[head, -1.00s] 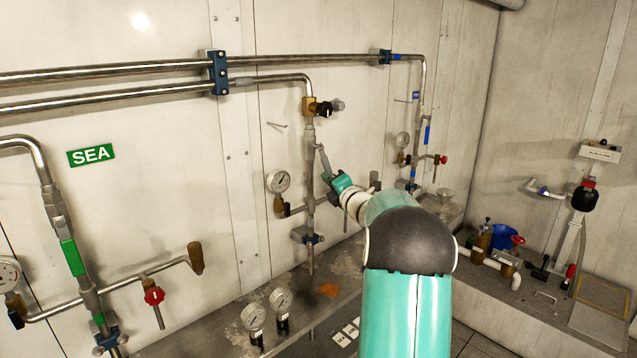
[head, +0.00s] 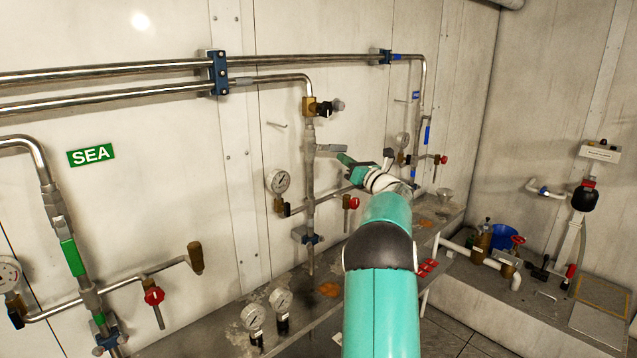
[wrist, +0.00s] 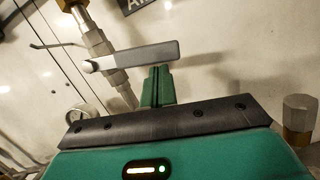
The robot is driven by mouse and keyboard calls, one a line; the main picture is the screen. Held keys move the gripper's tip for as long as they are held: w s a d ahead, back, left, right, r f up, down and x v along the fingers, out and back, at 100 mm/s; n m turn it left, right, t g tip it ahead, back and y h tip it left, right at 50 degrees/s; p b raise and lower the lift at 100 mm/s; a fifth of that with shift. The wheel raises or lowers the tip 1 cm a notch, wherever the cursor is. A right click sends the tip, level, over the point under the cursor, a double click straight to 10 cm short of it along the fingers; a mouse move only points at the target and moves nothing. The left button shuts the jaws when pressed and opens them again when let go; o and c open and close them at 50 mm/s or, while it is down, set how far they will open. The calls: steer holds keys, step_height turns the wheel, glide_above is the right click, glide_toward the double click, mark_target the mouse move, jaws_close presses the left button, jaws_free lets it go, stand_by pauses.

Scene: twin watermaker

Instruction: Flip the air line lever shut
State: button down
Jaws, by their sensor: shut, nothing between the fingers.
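The air line lever (head: 328,148) is a flat grey handle on the middle vertical pipe (head: 310,180). It sticks out to the right, roughly square across the pipe. It also shows in the wrist view (wrist: 135,56), with its pivot end at the pipe fitting and its free end to the right. My gripper (head: 342,160) is shut and empty, just below the lever's free end. In the wrist view, my closed fingertips (wrist: 158,72) are right under the lever's outer part. I cannot tell whether they touch it.
A gauge (head: 278,182) and a red-handled valve (head: 351,202) sit lower on the same pipe. A black-knobbed fitting (head: 325,108) is above. Another pipe with a red valve (head: 441,160) stands to the right. Gauges (head: 253,317) rise from the bench below. Open wall lies left of the pipe.

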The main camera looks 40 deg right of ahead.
steer(key=shift+d+r+n+y, duration=0.3)
steer(key=shift+r+n, duration=0.25)
steer(key=shift+n, duration=0.35)
steer(key=shift+d+r+n+y, duration=0.15)
steer(key=shift+r+n+y, duration=0.15)
steer(key=shift+r+n, duration=0.45)
steer(key=shift+f+n, duration=0.15)
steer(key=shift+n, duration=0.1)
steer(key=shift+f, duration=0.15)
